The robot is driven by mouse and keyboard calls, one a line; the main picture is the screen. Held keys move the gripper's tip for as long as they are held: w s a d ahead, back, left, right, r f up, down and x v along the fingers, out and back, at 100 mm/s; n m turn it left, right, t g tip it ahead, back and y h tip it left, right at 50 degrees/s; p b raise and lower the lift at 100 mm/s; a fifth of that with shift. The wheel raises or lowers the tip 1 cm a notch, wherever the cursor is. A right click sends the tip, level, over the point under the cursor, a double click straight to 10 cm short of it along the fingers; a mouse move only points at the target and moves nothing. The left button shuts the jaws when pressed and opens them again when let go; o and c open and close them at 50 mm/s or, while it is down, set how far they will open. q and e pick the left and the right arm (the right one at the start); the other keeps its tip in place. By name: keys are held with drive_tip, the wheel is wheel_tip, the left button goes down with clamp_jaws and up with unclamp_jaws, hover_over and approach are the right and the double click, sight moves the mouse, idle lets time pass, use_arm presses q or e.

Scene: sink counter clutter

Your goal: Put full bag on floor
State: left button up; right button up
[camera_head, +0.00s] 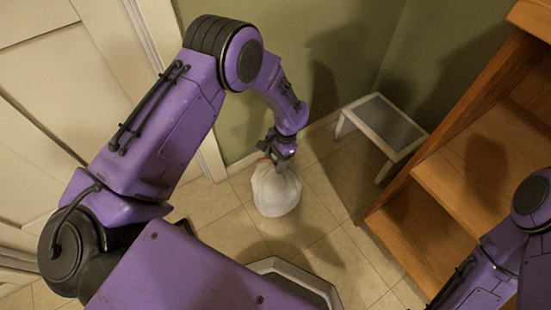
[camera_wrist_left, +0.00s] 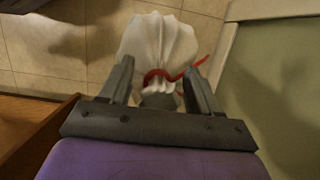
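The full white bag (camera_head: 276,192) has a gathered neck and a red tie. In the head view it appears upright on the tiled floor, though its underside is hidden. My left gripper (camera_head: 277,152) is right above it, at its neck. In the left wrist view, the bag (camera_wrist_left: 155,42) lies beyond the fingers, and its tied neck is between them. The fingers of my left gripper (camera_wrist_left: 159,72) are apart, with a gap visible beside the neck, so it looks open around it. My right gripper is out of view; only part of that arm shows at lower right.
A small step stool (camera_head: 385,125) with a grey top stands right of the bag. Wooden shelves (camera_head: 470,165) are farther right. A green wall (camera_head: 330,50) rises behind, and a white panelled door (camera_head: 65,85) is at left. Bare floor tiles (camera_head: 335,185) lie between bag and shelves.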

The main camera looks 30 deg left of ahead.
use_arm(q)
drive_tip(key=shift+r, duration=0.1)
drive_tip(key=p+v, duration=0.3)
drive_tip(key=v, duration=0.9)
drive_tip(key=shift+p, duration=0.3)
drive_tip(key=shift+d, duration=0.1)
